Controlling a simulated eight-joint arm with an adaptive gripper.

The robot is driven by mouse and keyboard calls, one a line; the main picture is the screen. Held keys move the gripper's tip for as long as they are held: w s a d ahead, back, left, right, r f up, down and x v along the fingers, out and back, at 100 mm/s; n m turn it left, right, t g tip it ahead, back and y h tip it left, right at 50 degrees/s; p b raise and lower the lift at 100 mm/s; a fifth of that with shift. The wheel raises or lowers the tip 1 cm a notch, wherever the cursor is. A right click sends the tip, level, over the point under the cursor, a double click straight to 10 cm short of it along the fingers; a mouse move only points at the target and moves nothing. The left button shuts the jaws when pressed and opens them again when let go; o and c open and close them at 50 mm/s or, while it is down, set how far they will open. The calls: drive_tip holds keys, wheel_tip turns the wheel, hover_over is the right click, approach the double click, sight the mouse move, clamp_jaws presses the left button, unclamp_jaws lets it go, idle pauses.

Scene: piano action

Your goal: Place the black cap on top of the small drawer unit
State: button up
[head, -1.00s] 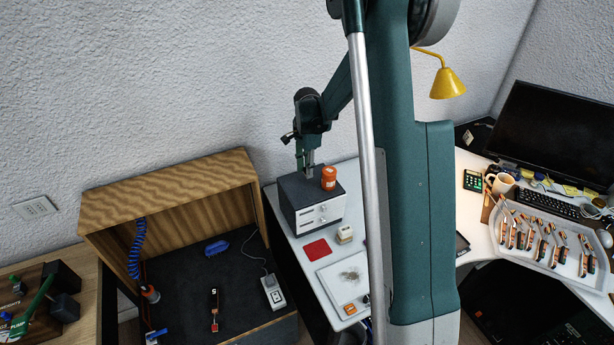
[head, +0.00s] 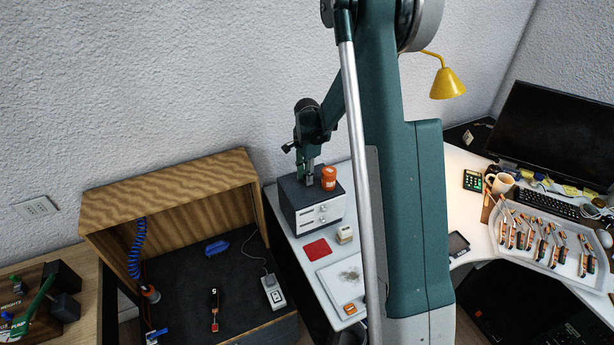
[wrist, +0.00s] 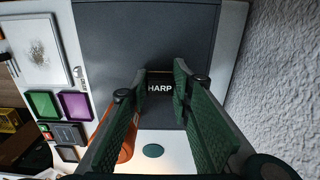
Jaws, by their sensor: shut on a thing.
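The small drawer unit (head: 325,211) has a dark grey top and white drawer fronts, and stands on the desk near the wall. Its dark top also shows in the wrist view (wrist: 105,35). My gripper (head: 310,182) points down at this top, left of an orange jar. In the wrist view my gripper (wrist: 162,82) is shut on the black cap (wrist: 163,108), a dark piece between the green fingers. White letters "HARP" show there. The cap barely stands out against the dark top, and I cannot tell whether it touches it.
The orange jar (head: 328,177) stands on the unit's top, close to my gripper. A wooden-framed booth (head: 170,190) stands to the left, and the wall is close behind.

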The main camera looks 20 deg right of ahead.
drive_tip(key=shift+f, duration=0.15)
drive_tip(key=o, duration=0.7)
drive_tip(key=shift+r, duration=0.2)
drive_tip(key=shift+r, duration=6)
